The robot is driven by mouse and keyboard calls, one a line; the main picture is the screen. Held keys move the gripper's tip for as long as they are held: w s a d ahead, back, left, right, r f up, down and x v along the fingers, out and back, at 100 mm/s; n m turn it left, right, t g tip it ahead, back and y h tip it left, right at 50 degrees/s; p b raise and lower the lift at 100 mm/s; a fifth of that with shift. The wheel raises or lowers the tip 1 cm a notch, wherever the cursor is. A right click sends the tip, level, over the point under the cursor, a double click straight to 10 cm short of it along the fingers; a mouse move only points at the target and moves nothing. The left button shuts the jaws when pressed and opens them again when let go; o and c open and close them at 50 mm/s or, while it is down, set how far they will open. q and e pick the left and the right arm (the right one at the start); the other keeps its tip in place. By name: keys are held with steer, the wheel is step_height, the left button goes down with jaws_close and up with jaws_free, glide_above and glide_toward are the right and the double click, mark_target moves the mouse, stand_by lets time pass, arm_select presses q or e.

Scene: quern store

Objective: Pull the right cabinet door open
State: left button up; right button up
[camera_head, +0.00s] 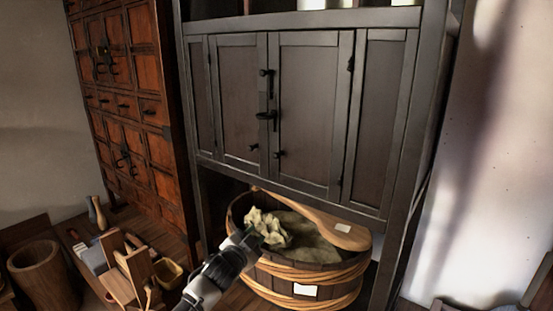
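The dark cabinet (400,205) stands in the middle, upright on tall legs. Its right door (312,115) and left door (240,100) both look shut and meet at a central seam. Black metal fittings and a handle (267,115) sit along that seam. My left gripper (250,236) is low in the picture, below the doors and in front of a wooden tub, well apart from the handle. Its fingers are small and blend with the pale cloth behind, so their opening is unclear. My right gripper is out of view.
The wooden tub (285,275) holds pale crumpled cloth (268,228) and a wooden paddle (325,222) under the cabinet. A red-brown chest (130,100) stands at the left. Wooden boxes (130,275) and a round wooden vessel (45,275) stand at the lower left. The space before the doors looks clear.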

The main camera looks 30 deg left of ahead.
mark_target(274, 157)
arm_select(q)
step_height(274, 157, up, 18)
steer(key=d+m+t+h, duration=0.1)
steer(key=d+m+t, duration=0.1)
steer(key=t, duration=0.2)
steer(key=p+x, duration=0.1)
steer(key=x, duration=0.2)
steer(key=p+x, duration=0.1)
steer(key=x, duration=0.2)
steer(key=p+x, duration=0.2)
steer(key=x, duration=0.2)
steer(key=shift+a+f, duration=0.15)
steer(key=shift+a, duration=0.15)
jaws_close()
